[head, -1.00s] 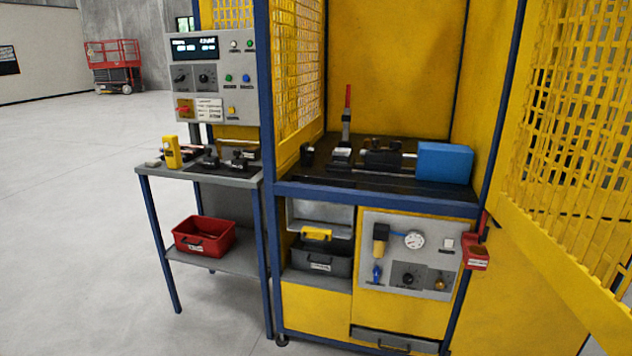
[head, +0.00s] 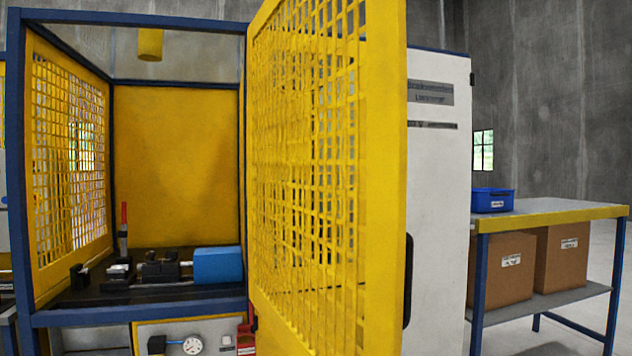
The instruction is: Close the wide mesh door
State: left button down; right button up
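The wide yellow mesh door (head: 308,170) stands open in the head view. It is hinged at the right front post of the blue-framed cabinet and swings out toward me. A dark handle (head: 408,280) shows at its free right edge. The cabinet opening to the left of the door is uncovered. Neither of my grippers is in view.
Inside the cabinet is a dark bench with a blue block (head: 218,265) and a red-handled clamp (head: 124,228). A white cabinet (head: 440,200) stands behind the door. At right is a table (head: 560,212) with a blue bin (head: 492,199) and cardboard boxes (head: 562,258) below.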

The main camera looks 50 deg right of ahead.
aim_at(388, 262)
jog(key=k+l, duration=0.5)
jog(key=l, duration=0.7)
jog(key=k+l, duration=0.1)
jog(key=l, duration=0.3)
jog(key=i+l, duration=0.1)
jog(key=l, duration=0.3)
jog(key=i+l, duration=0.1)
jog(key=l, duration=0.3)
jog(key=i+l, duration=0.1)
jog(key=l, duration=0.25)
